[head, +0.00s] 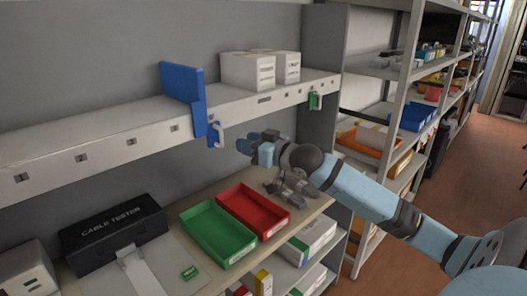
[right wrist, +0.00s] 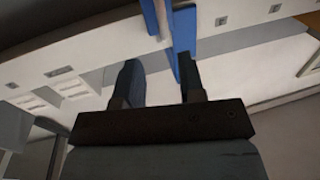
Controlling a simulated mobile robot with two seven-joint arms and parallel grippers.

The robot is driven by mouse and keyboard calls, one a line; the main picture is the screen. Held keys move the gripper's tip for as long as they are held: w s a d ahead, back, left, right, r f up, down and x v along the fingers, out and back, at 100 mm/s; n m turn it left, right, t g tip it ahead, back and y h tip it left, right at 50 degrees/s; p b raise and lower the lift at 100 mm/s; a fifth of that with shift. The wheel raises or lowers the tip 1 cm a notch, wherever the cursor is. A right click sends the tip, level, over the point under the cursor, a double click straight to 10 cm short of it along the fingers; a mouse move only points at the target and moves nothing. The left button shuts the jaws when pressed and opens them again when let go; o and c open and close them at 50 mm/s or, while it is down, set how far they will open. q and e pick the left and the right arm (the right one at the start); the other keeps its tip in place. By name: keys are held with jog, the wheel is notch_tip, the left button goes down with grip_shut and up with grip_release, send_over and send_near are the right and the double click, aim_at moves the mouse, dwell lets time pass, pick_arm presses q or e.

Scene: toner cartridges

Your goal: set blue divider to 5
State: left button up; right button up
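The blue divider (head: 183,92) stands upright across the upper shelf, left of two white boxes. The blue divider (right wrist: 186,40) shows beyond the fingertips there. My left gripper is not in view.
White boxes (head: 248,70) stand on the upper shelf right of the divider. A green bracket with a handle (head: 315,101) is at the rail's right end. The shelf left of the divider is clear.

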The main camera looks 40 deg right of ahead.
jog(key=shift+b+v, duration=0.35)
jog(key=shift+v, duration=2.05)
jog(key=shift+f, duration=0.1)
jog(key=s+a+f+g+h+p, duration=0.1)
jog(key=s+a+f+g+p, duration=0.15)
jog(key=f, duration=0.85)
jog(key=s+a+f+g+p, duration=0.1)
jog(key=s+a+f, duration=0.25)
jog(key=f, duration=0.65)
jog(key=s+a+f+g+p, duration=0.3)
jog(key=s+a+f, duration=1.3)
jog(key=a, duration=0.3)
jog(key=shift+s+f, duration=0.25)
jog(key=shift+f, duration=0.2)
jog(key=shift+a, duration=0.1)
